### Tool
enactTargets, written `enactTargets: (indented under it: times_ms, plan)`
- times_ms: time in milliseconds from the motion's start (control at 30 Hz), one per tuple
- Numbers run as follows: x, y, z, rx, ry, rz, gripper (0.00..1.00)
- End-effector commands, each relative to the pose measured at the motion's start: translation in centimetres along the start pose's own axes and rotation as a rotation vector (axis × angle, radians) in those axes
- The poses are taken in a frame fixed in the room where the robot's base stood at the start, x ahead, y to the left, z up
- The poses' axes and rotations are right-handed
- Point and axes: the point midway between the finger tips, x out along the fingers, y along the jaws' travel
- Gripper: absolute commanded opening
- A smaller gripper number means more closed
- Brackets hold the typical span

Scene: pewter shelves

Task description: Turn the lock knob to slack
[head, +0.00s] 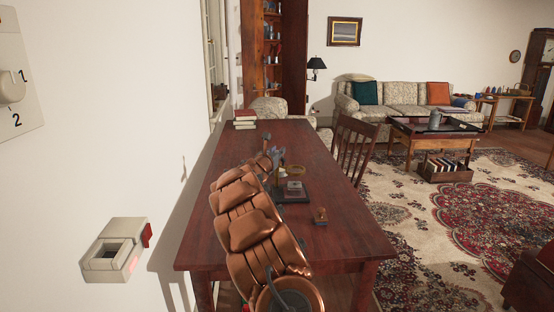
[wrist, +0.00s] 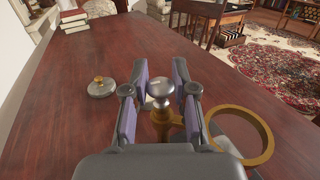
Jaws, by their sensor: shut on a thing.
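A round silver knob (wrist: 160,92) on a brass stem stands on the desk between the fingers of my gripper (wrist: 162,82) in the wrist view; I take it to be the lock knob. A brass ring (wrist: 243,135) lies to the right of the stem, beside the right finger. No slack marking is readable. In the head view my copper arm covers much of the desk, and my gripper (head: 275,156) is near the brass ring (head: 296,170); the knob cannot be made out there.
A silver disc with a brass top (wrist: 101,87) sits left on the desk (wrist: 60,120). Books (head: 245,119) lie at its far end. A dark tray (head: 291,196) and a small wooden-handled object (head: 320,216) are nearby. A chair (head: 352,147) stands right. A wall dial (head: 12,87) is left.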

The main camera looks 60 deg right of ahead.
Motion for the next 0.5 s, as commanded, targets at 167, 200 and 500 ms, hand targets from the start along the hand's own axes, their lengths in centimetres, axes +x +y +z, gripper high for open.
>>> enactTargets:
  times_ms: [167,200,500]
  plan:
    - [0.03,-0.19,-0.28,0.0,-0.006,0.041,0.0]
    - [0.03,-0.19,-0.28,0.0,-0.005,0.05,0.0]
    - [0.07,-0.27,-0.23,0.0,-0.006,0.114,0.0]
